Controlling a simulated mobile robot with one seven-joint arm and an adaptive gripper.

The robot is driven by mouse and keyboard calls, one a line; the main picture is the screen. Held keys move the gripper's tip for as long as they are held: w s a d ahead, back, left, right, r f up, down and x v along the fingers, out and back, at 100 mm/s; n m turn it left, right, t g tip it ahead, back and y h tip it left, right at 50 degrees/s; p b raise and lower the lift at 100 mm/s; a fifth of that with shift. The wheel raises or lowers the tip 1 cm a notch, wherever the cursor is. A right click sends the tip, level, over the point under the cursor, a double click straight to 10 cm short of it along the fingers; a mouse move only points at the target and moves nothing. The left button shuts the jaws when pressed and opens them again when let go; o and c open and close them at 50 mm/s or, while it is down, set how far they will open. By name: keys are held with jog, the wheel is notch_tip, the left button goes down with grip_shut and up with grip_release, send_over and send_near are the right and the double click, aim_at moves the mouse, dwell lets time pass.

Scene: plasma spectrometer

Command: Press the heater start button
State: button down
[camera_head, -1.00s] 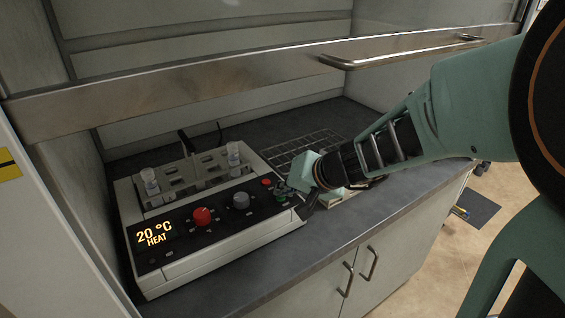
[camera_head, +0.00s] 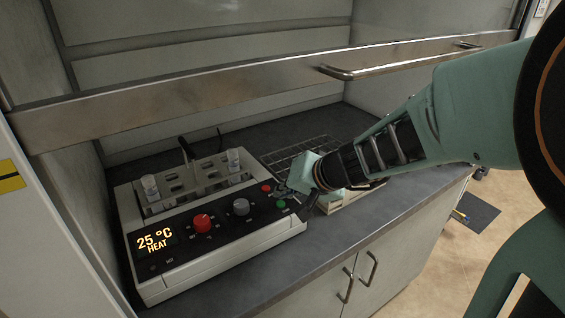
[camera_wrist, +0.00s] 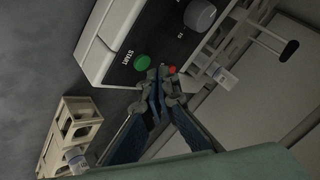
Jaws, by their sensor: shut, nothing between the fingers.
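The heater (camera_head: 215,240) is a light box with a black front panel on the bench. Its display (camera_head: 155,239) reads 25 °C HEAT. The round green button (camera_head: 281,204) sits at the panel's right end; in the wrist view it is green too (camera_wrist: 142,62), beside the label START. A smaller red button (camera_head: 266,188) is just behind it. My gripper (camera_wrist: 160,77) is shut and empty. Its tips are close beside the green button, apart from it in the picture; the gap in height is hard to tell. The button is uncovered in both views.
A red knob (camera_head: 203,223) and a grey knob (camera_head: 240,207) stand up from the panel. Vials (camera_head: 150,186) stand in the heater's top. A pale rack (camera_wrist: 68,122) is right of the heater. The hood sash handle (camera_head: 400,62) runs above my arm.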

aim_at(284, 204)
jog(key=shift+r, duration=0.1)
notch_tip(284, 204, up, 5)
jog(key=p, duration=0.3)
jog(key=shift+p, duration=0.3)
jog(key=shift+d, duration=0.1)
dwell(0.4)
